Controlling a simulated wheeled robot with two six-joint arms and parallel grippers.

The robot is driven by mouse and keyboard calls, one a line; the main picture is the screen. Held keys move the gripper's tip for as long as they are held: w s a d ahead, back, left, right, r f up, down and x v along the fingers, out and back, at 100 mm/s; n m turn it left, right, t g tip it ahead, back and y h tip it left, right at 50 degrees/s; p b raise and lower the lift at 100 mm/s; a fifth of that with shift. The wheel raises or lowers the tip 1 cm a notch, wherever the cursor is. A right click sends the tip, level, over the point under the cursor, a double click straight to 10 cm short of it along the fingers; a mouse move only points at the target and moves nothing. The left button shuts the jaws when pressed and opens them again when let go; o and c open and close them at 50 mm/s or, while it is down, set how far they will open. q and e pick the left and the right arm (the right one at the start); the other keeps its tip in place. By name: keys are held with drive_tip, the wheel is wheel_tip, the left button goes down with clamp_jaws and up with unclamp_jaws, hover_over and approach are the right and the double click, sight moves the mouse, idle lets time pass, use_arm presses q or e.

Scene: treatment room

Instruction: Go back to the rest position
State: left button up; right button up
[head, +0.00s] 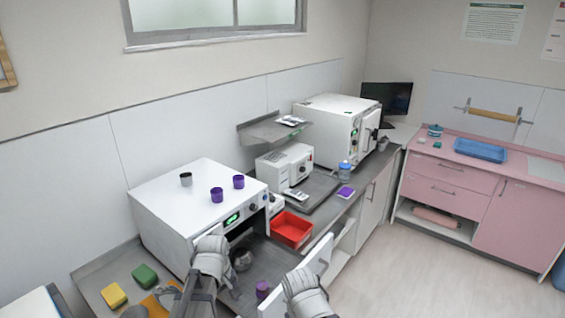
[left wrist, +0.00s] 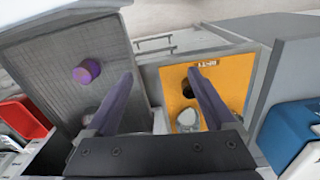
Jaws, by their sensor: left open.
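My left gripper (left wrist: 160,74) is open in the left wrist view, with its two dark fingers apart and nothing between their tips. Beyond it, an orange panel (left wrist: 232,83) with a dark hole and a silver round thing (left wrist: 187,118) shows to the right. A purple cup (left wrist: 87,71) lies to the left on a grey surface. In the head view, white links of my two arms show at the bottom; my right gripper is not visible.
A white oven-like machine (head: 165,215) carries a grey cup (head: 186,179) and two purple cups (head: 238,182). A red tray (head: 292,229) is on the counter. Green (head: 145,275) and yellow (head: 114,295) sponges lie at left. An open white door (head: 318,262) stands beside my right arm. The floor at right is clear.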

use_arm(q)
drive_tip(key=s+m, duration=0.5)
drive_tip(key=m, duration=0.4)
drive_tip(key=s+d+f+m+y+b, duration=0.1)
drive_tip(key=s+d+f+m+b, duration=0.3)
drive_tip(key=d+f+b, duration=0.5)
drive_tip(key=shift+s+d, duration=0.8)
drive_tip(key=shift+s, duration=0.3)
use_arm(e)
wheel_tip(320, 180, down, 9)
